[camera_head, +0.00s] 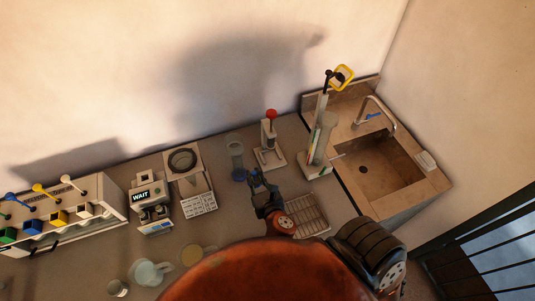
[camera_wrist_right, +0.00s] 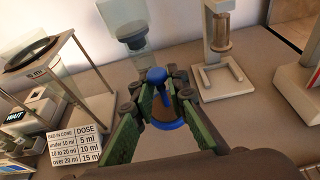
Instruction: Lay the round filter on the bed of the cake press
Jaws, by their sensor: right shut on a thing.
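My right gripper (camera_head: 254,177) is shut over the counter. In the right wrist view its green fingers (camera_wrist_right: 155,100) close around a blue piece (camera_wrist_right: 157,75) with a knob-like top and a round blue rim below; I take it as the round filter. In the head view a blue patch (camera_head: 238,174) shows just left of the fingertips. A stand with a red knob (camera_head: 270,115) and a U-shaped base is behind and right of the gripper; it looks like the cake press and also shows in the right wrist view (camera_wrist_right: 220,75). My left gripper is not in view.
A clear cylinder (camera_head: 235,147) stands behind the gripper. A ring stand (camera_head: 182,160) with a dose card (camera_head: 199,205) and a WAIT device (camera_head: 146,195) are left. A tall stand (camera_head: 317,145), a wire rack (camera_head: 307,215) and a sink (camera_head: 375,165) are right. Round dishes (camera_head: 150,272) sit in front.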

